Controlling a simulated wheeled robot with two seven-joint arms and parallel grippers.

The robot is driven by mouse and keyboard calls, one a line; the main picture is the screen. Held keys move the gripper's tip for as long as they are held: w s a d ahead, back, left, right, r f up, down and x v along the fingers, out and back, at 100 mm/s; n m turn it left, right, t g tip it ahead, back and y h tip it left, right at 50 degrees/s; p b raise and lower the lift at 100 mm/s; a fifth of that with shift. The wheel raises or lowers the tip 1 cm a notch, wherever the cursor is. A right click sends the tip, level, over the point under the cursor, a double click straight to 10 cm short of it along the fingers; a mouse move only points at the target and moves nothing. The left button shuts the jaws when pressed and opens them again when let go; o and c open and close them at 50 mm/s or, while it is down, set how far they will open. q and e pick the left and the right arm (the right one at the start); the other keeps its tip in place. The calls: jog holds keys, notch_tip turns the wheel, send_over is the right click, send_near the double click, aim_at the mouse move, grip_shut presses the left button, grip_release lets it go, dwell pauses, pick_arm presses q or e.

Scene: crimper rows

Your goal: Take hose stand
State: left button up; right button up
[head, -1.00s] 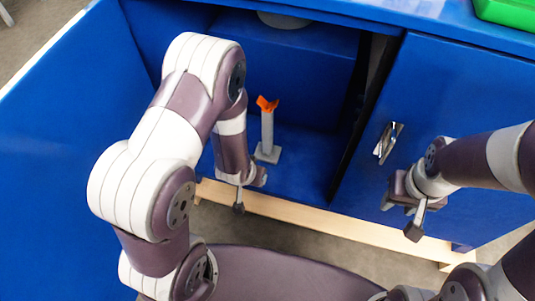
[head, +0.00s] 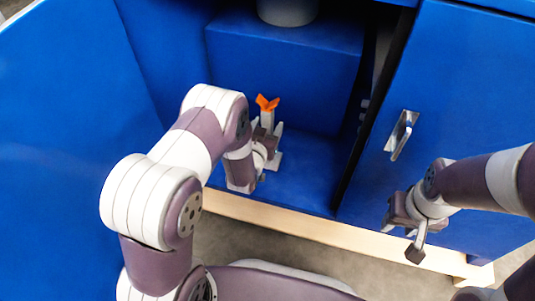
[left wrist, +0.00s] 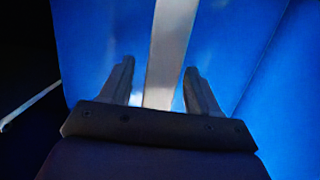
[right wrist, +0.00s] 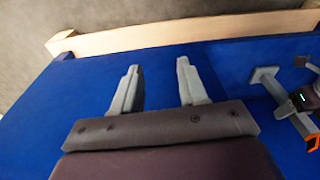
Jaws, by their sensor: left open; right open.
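The hose stand (head: 268,118) is a grey post with an orange forked top and a flat base, standing upright inside the open blue cabinet. My left gripper (head: 267,129) is at the post in the head view, and the arm hides part of it. In the left wrist view the grey post (left wrist: 166,60) runs between the two open fingers of my left gripper (left wrist: 160,88), with gaps on both sides. My right gripper (head: 412,238) is open and empty in front of the closed door; it also shows in the right wrist view (right wrist: 154,85).
The closed blue door (head: 455,110) with a metal handle (head: 402,134) is on the right. An open blue door (head: 70,130) stands on the left. A blue box-like block (head: 285,75) fills the cabinet's back. A wooden strip (head: 300,233) runs along the front bottom edge.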

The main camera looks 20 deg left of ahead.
pick_arm(q)
jog(key=shift+w+f, duration=0.45)
jog(key=shift+w, duration=0.3)
jog(key=shift+w+r, duration=0.2)
jog(key=shift+w, duration=0.1)
grip_shut()
dwell(0.5)
jog(key=shift+w+r, duration=0.1)
jog(key=shift+r, duration=0.15)
